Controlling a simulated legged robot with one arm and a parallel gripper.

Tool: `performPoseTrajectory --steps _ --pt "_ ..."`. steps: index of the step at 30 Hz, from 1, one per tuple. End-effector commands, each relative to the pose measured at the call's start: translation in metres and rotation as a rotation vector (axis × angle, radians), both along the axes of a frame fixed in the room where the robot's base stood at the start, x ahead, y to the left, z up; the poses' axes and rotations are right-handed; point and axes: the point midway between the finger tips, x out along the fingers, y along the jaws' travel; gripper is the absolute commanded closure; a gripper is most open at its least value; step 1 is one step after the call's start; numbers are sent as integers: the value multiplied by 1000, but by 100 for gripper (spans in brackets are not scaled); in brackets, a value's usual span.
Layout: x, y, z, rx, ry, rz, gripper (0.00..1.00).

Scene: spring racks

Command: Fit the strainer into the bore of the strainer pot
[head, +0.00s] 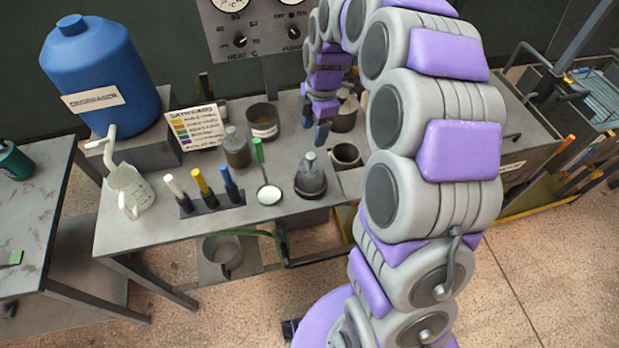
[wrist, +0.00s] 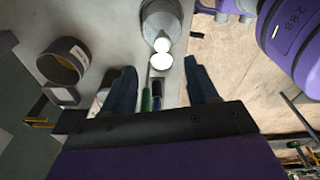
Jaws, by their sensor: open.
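A grey domed piece with a pale top knob (head: 310,180) stands near the bench's front edge; it looks like the strainer. A mesh-like grey cone (wrist: 162,18) at the top of the wrist view appears to be the same piece. An open dark pot (head: 345,157) stands right of it, perhaps the strainer pot; its bore looks empty. The wrist view shows a labelled dark round vessel (wrist: 68,62) at left; I cannot tell which head-view vessel it is. My gripper (head: 321,132) is open and empty above the bench, behind the domed piece. Its spread fingers (wrist: 163,85) show in the wrist view.
A white disc with a green handle (head: 268,194) lies left of the domed piece. Coloured handles stand in a rack (head: 207,203). A jar (head: 237,152), a banded round vessel (head: 263,122) and a pale pot (head: 343,117) stand behind. A blue jug (head: 100,75) is at back left.

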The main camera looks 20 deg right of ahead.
Motion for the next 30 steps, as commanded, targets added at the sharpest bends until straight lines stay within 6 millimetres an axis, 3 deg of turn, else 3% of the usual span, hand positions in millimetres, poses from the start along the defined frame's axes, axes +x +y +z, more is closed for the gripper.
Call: performPoseTrajectory --steps 3,7,17,27,30 --pt "-3 6 -28 -3 10 1 42" --pt "-4 11 -49 -7 9 1 42" --pt "-3 13 -68 -6 2 -2 42" --pt "-7 11 -113 -4 5 0 42" --pt "-7 14 -117 -5 4 0 42"
